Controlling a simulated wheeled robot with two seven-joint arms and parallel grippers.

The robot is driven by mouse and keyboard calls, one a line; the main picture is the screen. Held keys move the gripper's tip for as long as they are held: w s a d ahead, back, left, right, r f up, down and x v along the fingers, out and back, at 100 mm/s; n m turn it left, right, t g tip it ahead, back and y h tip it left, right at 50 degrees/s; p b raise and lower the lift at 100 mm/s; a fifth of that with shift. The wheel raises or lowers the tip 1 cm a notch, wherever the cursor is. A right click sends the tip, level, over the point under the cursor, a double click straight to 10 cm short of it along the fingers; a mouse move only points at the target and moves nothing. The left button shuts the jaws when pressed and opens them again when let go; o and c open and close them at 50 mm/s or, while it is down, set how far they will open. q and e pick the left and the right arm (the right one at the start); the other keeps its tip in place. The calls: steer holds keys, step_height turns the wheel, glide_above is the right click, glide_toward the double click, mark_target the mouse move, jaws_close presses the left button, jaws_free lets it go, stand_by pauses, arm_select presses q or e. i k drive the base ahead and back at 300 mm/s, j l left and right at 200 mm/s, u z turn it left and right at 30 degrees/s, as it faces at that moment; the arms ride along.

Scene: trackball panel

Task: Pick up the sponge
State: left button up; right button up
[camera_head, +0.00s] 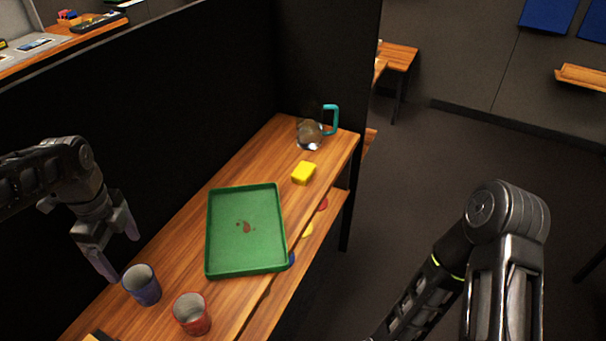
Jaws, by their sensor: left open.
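The yellow sponge (304,173) lies on the wooden table (190,225) toward its far end, beyond the green tray and apart from it. My left gripper (121,254) is open and empty at the left, pointing down near the blue cup, well away from the sponge. My right arm comes in at the lower right, beside the table over the floor. I cannot make out its fingertips in this view.
A green tray (211,237) with a small brown stain lies mid-table. A blue cup (142,285) and a red cup (192,314) stand at the near end. A glass jug with a teal handle (332,119) stands behind the sponge. A black partition (190,110) runs along the left.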

mark_target(304, 172)
steer(key=k+l, duration=0.75)
steer(key=l, duration=0.2)
